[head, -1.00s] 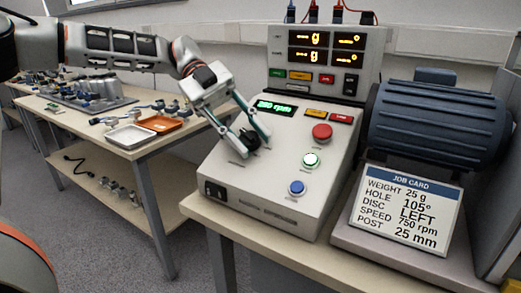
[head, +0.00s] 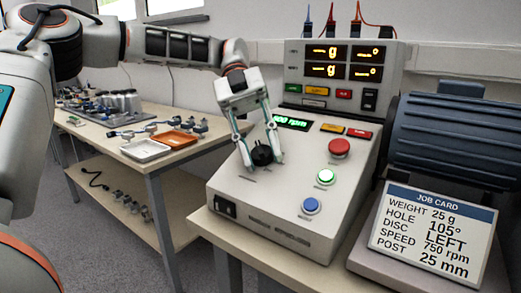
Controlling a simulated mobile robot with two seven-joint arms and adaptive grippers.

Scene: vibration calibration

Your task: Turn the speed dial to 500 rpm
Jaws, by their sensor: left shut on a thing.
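The speed dial (head: 262,154) is a black knob on the sloping top of the white control box (head: 285,205). My left gripper (head: 263,160) reaches down from above with its two fingertips on either side of the dial, shut on it. The green speed display (head: 291,123) above the dial shows a value ending in 00 rpm; its first digit is too small to read surely. My right gripper is not in view.
A red button (head: 339,148), a lit green button (head: 325,177) and a blue button (head: 311,205) sit right of the dial. A job card (head: 432,232) reads 750 rpm. A blue motor (head: 455,140) stands at right. A side table (head: 155,160) holds trays.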

